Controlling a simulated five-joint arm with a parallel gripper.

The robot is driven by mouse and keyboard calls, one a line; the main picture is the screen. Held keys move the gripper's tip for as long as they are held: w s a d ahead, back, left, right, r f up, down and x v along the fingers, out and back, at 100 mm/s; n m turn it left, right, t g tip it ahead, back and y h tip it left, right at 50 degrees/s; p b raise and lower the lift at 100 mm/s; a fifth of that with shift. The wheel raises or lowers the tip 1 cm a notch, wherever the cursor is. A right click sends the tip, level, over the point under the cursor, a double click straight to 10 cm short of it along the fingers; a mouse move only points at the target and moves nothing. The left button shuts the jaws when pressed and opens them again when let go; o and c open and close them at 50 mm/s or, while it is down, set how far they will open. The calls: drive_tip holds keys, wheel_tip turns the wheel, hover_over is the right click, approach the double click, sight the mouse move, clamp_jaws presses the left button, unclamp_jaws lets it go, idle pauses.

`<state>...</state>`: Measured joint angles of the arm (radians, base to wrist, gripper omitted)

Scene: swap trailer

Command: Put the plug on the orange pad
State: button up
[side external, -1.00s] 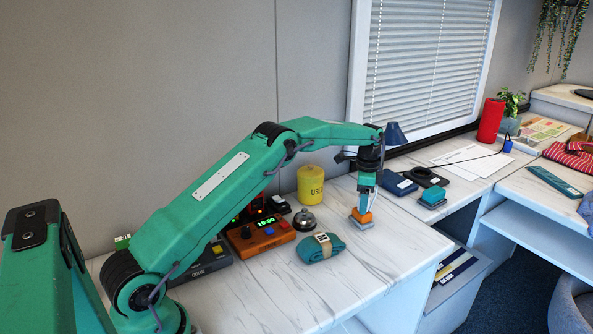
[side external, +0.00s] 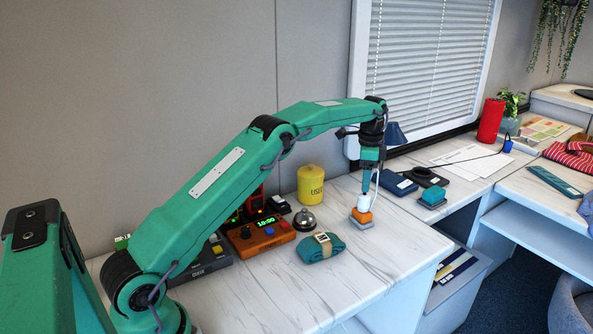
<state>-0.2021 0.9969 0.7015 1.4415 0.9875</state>
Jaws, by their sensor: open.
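The orange pad (side external: 361,215) sits on a grey base near the right front edge of the white marbled worktop. A small white piece (side external: 363,202), which looks like the plug, stands upright on top of the orange pad. My gripper (side external: 371,190) is open, pointing down just above the white piece and slightly right of it. The fingertips are small here, and any contact with the white piece is hard to tell.
A teal pad (side external: 433,196) stands to the right, near dark blue boxes (side external: 396,184). A rolled teal cloth (side external: 320,248), a bell (side external: 304,219), a yellow canister (side external: 311,185) and an orange clock box (side external: 262,237) stand left of the orange pad.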

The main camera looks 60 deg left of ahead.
sight(365, 194)
drive_tip(key=shift+r, duration=2.4)
drive_tip(key=s+d+r+n+t, duration=0.1)
drive_tip(key=s+d+r+n, duration=0.1)
drive_tip(key=s+d+r, duration=0.4)
drive_tip(key=s+d+r+n+t, duration=0.2)
drive_tip(key=s+r, duration=0.7)
drive_tip(key=s, duration=0.2)
drive_tip(key=s+d+f+n+t, duration=0.1)
drive_tip(key=s+f, duration=0.1)
drive_tip(key=s, duration=0.6)
drive_tip(key=s+d+f+n, duration=0.2)
drive_tip(key=s+f, duration=0.1)
drive_tip(key=s, duration=0.4)
drive_tip(key=s+d+f+n+t, duration=0.1)
drive_tip(key=s+d+f+n, duration=0.1)
drive_tip(key=s, duration=0.6)
drive_tip(key=shift+s+f+t, duration=0.3)
drive_tip(key=shift+f, duration=0.4)
